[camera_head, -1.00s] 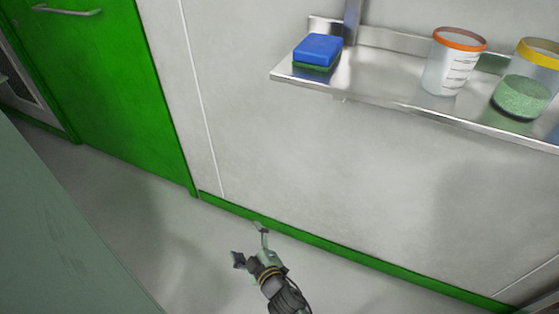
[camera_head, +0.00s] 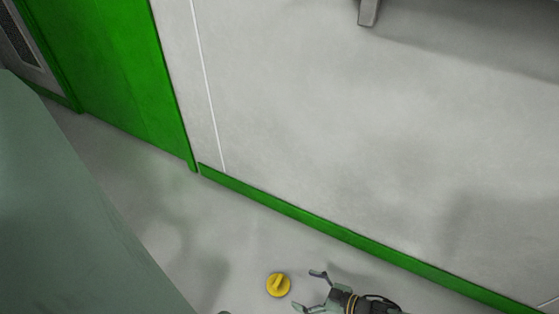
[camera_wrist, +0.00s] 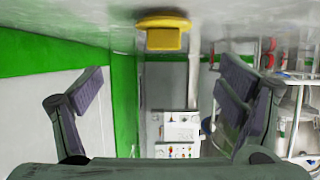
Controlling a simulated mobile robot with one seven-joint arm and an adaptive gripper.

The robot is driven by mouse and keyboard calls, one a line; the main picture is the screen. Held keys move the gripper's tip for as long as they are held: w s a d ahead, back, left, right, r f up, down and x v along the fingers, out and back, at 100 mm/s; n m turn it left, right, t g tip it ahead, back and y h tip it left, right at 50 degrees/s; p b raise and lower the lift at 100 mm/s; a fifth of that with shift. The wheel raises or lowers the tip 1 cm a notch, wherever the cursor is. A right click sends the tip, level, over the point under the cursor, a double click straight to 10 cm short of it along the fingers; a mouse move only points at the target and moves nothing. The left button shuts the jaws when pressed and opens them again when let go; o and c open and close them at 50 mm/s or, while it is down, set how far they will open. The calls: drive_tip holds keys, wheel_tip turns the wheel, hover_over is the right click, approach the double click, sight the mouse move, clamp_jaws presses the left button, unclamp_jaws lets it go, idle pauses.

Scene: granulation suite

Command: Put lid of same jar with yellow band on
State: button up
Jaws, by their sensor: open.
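A yellow lid (camera_head: 278,285) with a raised bar grip lies on the grey floor near the bottom of the head view. My gripper (camera_head: 308,290) is open and empty, just right of the lid, with its fingers pointing toward it. In the wrist view, which looks upside down, the lid (camera_wrist: 163,35) sits at the top against the floor. There it lies between the lines of my two spread fingers (camera_wrist: 163,78), beyond their tips and not touched. The jar with the yellow band is out of view now.
A white wall with a green skirting (camera_head: 330,228) runs behind the lid, and a green door (camera_head: 105,80) stands at left. A grey-green surface (camera_head: 70,210) fills the lower left. The wrist view shows a panel with coloured buttons (camera_wrist: 182,130) and a metal rack (camera_wrist: 290,100).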

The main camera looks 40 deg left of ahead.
sight(280, 283)
drive_tip(key=b+x, duration=0.1)
drive_tip(key=x, duration=0.3)
drive_tip(key=shift+s+d+f+b, duration=0.1)
drive_tip(key=shift+d+b, duration=0.05)
drive_tip(key=shift+b, duration=0.15)
drive_tip(key=b+x, duration=0.1)
drive_tip(key=x, duration=0.1)
drive_tip(key=b+x, duration=0.2)
drive_tip(key=x, duration=0.1)
drive_tip(key=shift+s+d+f, duration=0.15)
drive_tip(key=shift+d+f, duration=0.05)
drive_tip(key=shift+a, duration=0.3)
drive_tip(key=shift+c, duration=0.2)
drive_tip(key=c, duration=1.4)
drive_tip(key=shift+c, duration=0.2)
